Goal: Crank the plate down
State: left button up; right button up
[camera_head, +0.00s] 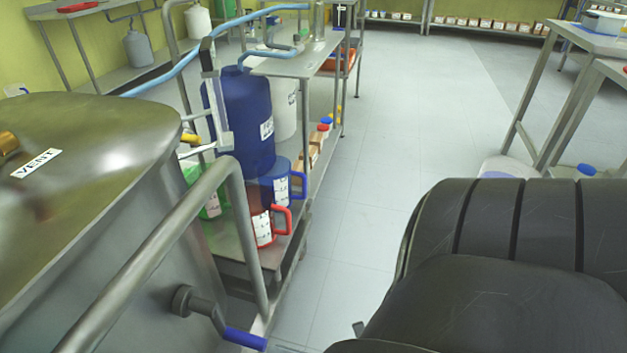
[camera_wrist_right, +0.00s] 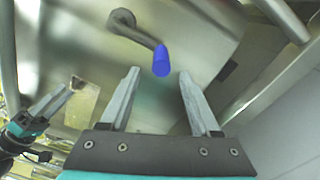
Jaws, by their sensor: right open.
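The crank (camera_head: 207,309) sticks out low on the side of a large steel vessel (camera_head: 130,220) and ends in a blue handle (camera_head: 245,339). In the right wrist view the crank arm (camera_wrist_right: 138,33) hangs from a round hub and its blue handle (camera_wrist_right: 162,61) lies just beyond my right fingertips, between them in the picture. My right gripper (camera_wrist_right: 158,74) is open with nothing between its fingers. My left gripper (camera_wrist_right: 62,95) shows at the left of the wrist view, away from the crank; its finger gap is unclear. I cannot make out the plate.
A bent steel rail (camera_head: 190,210) runs in front of the vessel, close above the crank. A steel shelf cart (camera_head: 285,250) behind it carries a blue drum (camera_head: 245,115) and red and blue handled jugs. The grey floor (camera_head: 375,160) beyond is mostly clear.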

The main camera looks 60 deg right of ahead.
jog(key=v, duration=0.6)
dwell(0.5)
